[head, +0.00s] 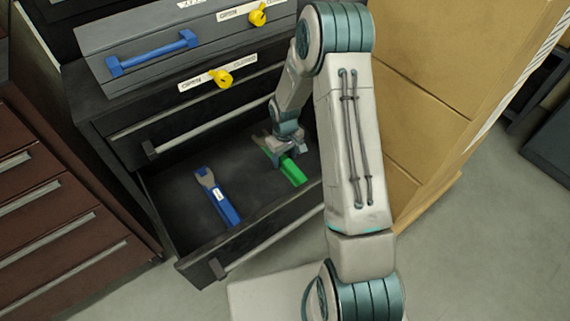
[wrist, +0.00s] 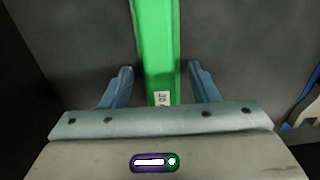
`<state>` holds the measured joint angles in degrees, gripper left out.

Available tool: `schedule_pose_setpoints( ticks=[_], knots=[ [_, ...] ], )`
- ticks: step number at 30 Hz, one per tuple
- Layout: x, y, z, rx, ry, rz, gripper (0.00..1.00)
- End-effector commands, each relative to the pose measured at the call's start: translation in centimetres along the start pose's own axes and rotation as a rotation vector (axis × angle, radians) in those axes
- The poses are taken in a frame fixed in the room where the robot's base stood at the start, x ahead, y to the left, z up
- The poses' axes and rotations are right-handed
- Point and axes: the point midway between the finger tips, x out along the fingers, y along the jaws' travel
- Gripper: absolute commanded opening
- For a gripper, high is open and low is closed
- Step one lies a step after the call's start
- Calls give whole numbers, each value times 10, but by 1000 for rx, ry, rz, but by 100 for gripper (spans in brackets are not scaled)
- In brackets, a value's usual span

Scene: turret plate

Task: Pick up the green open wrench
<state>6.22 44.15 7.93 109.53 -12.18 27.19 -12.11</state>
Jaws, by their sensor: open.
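The green open wrench (head: 292,172) lies in the open drawer, to the right of the blue wrench. In the wrist view its green handle (wrist: 157,50) runs from the top edge down between my fingers, with a small white label near the palm. My gripper (head: 286,157) is down in the drawer over the wrench. In the wrist view my gripper (wrist: 160,75) is open, with one blue finger on each side of the handle and gaps showing on both sides. The wrench's head is partly hidden behind my gripper in the head view.
A blue wrench (head: 217,197) lies in the same drawer (head: 262,235), at its left. A closed drawer (head: 215,115) is just above. Cardboard boxes (head: 425,110) stand close on the right.

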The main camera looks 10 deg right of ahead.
Motion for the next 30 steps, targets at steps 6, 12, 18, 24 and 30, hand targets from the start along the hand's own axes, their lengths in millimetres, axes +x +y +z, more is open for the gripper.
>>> schedule_pose_setpoints(
  ticks=[6,12,18,24,30],
  knots=[
    [3,0,0,0,2,1,55],
    [3,0,0,-1,1,1,7],
    [2,0,-1,0,2,1,0],
    [-1,-2,-1,-1,3,1,0],
    [-19,-8,-1,0,4,1,0]
  ],
)
